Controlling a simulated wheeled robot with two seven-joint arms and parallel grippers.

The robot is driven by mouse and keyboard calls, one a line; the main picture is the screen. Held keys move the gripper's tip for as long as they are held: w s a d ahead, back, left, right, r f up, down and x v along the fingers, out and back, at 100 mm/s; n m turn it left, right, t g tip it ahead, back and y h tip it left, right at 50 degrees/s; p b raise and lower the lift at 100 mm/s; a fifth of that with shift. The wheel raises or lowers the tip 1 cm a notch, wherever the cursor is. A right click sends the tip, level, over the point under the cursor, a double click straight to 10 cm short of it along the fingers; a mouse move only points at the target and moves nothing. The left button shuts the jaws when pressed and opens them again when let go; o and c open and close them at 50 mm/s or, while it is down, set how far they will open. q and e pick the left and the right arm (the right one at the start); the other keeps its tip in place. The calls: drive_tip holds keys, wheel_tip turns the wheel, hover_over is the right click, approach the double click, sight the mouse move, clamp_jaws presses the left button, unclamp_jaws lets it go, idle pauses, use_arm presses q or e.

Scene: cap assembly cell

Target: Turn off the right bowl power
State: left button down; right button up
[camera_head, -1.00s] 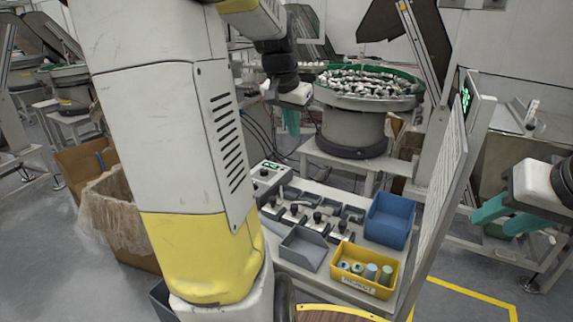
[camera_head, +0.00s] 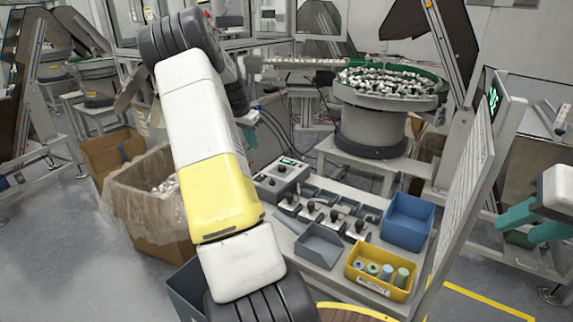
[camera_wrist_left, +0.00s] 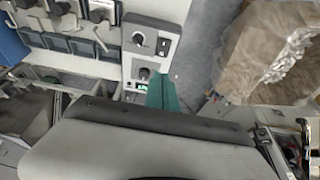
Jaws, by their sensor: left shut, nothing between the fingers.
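A grey control box (camera_head: 281,180) with knobs and a green-lit display stands at the back left end of the worktable. In the left wrist view the control box (camera_wrist_left: 133,70) shows a black rocker switch (camera_wrist_left: 163,46), two knobs and the green display. My left gripper (camera_head: 250,137) is mostly hidden behind my arm in the head view; its teal fingers (camera_wrist_left: 163,92) are shut and empty, beside the display end of the box. Contact cannot be told. The bowl feeder (camera_head: 368,128) full of small parts stands behind the table. My right gripper (camera_head: 530,225) is open and empty at the right.
The table holds a blue bin (camera_head: 408,222), a grey tray (camera_head: 319,246), a yellow bin (camera_head: 365,285) with several cylinders, and a row of small fixtures. A tall panel (camera_head: 462,205) rises at its right. A lined cardboard box (camera_head: 150,235) stands on the floor at left.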

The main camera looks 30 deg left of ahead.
sight(260, 178)
use_arm(q)
drive_tip(key=shift+f, duration=0.1)
drive_tip(key=x, duration=1.3)
drive_tip(key=shift+s+f, duration=0.2)
drive_tip(key=shift+f, duration=0.25)
drive_tip(key=shift+f, duration=0.2)
drive_tip(key=shift+s+f, duration=0.1)
drive_tip(key=shift+s, duration=0.7)
